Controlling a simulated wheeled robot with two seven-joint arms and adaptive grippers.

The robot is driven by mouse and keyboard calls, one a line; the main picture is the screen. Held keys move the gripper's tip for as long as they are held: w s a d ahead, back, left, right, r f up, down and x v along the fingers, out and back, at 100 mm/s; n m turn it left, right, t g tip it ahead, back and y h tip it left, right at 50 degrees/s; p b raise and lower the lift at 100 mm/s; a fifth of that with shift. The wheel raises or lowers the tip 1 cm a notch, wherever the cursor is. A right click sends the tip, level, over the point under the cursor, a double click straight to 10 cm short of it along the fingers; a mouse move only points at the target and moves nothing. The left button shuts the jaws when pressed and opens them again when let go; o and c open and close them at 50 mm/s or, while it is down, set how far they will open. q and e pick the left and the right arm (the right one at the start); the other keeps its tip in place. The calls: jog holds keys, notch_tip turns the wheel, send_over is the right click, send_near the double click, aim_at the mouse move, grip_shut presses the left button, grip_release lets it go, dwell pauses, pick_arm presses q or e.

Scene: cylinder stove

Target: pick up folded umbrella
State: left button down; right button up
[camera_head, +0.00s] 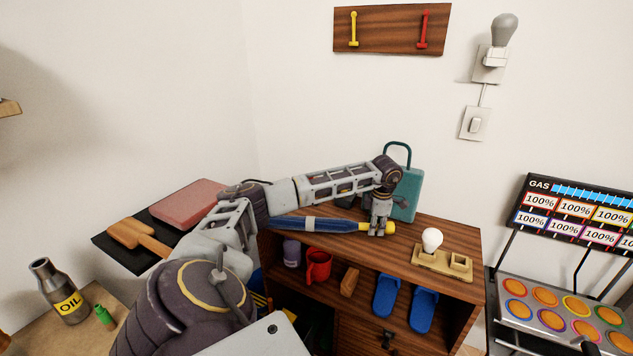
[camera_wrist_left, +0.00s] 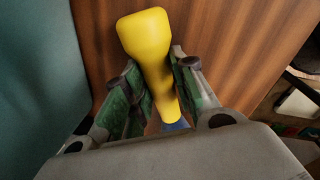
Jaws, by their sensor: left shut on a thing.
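The folded umbrella (camera_head: 320,225) has a long dark blue body and a yellow handle. It lies lengthwise along the top of the wooden cabinet, with its yellow end to the right. My left gripper (camera_head: 380,229) points down over the yellow handle and is shut on it. In the left wrist view the yellow handle (camera_wrist_left: 152,62) passes between the two fingers of the left gripper (camera_wrist_left: 160,108), with a bit of blue below. Whether the umbrella touches the cabinet top cannot be told. My right gripper is not in view.
The wooden cabinet (camera_head: 455,248) holds a teal padlock-shaped object (camera_head: 407,194) behind the gripper and a light bulb (camera_head: 432,240) on a base at right. Blue slippers (camera_head: 387,296), a red mug (camera_head: 318,265) and a purple jar (camera_head: 291,252) are below. A gas panel (camera_head: 575,215) stands right.

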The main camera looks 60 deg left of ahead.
pick_arm(q)
jog(key=shift+r, duration=0.15)
jog(key=shift+r, duration=0.55)
notch_tip(320, 180, up, 7)
jog(key=shift+f+p, duration=0.1)
jog(key=shift+p, duration=0.45)
jog(key=shift+r, duration=0.95)
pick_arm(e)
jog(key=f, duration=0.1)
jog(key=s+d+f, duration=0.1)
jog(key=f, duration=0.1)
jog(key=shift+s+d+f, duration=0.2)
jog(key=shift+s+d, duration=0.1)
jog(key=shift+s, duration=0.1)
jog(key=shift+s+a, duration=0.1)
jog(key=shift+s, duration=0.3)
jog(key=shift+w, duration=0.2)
